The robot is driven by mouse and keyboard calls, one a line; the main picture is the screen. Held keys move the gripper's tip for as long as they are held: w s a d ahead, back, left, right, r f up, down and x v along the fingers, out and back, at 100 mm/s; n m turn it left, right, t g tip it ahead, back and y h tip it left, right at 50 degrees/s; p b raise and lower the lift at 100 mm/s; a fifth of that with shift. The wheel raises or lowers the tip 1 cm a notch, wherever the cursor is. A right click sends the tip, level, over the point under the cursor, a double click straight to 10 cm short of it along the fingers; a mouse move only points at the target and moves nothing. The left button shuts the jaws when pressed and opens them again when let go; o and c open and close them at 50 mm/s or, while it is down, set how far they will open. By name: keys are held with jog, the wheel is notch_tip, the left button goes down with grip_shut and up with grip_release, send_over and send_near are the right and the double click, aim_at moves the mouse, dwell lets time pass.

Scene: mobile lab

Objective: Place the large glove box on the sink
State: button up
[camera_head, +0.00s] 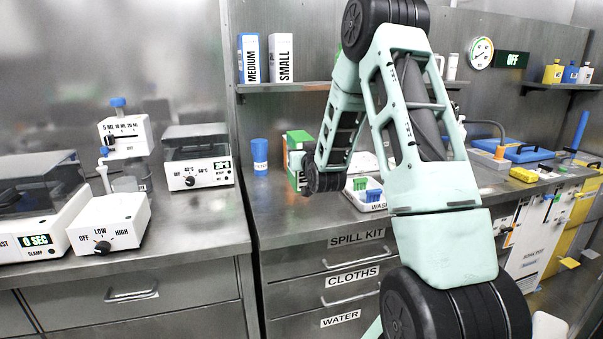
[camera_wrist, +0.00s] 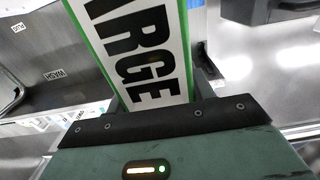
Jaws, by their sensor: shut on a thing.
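The large glove box (camera_wrist: 135,45) fills the upper middle of the wrist view. It is white with green edges, and the letters "ARGE" show on its face. My gripper (camera_wrist: 158,108) is shut on it. In the head view a green and white box (camera_head: 298,152), apparently the same one, shows just left of my wrist above the counter. My arm hides part of it, and I cannot tell whether it touches the counter. The gripper fingers are hidden there. A curved pipe (camera_head: 487,124) on the right counter may be the sink's tap; the basin itself is not clear.
MEDIUM (camera_head: 249,58) and SMALL (camera_head: 281,58) boxes stand on the shelf. A white tray (camera_head: 373,205) with coloured racks sits near the counter's front. Instruments (camera_head: 197,160) crowd the left counter.

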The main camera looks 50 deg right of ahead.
jog(key=shift+f, duration=2.25)
jog(key=shift+f+b, duration=0.2)
jog(key=shift+b, duration=0.1)
jog(key=o, duration=1.2)
jog(key=shift+r, duration=0.1)
jog(key=shift+r+p, duration=0.2)
jog(key=shift+p, duration=0.15)
jog(key=shift+p+v, duration=0.85)
jog(key=shift+v, duration=5.15)
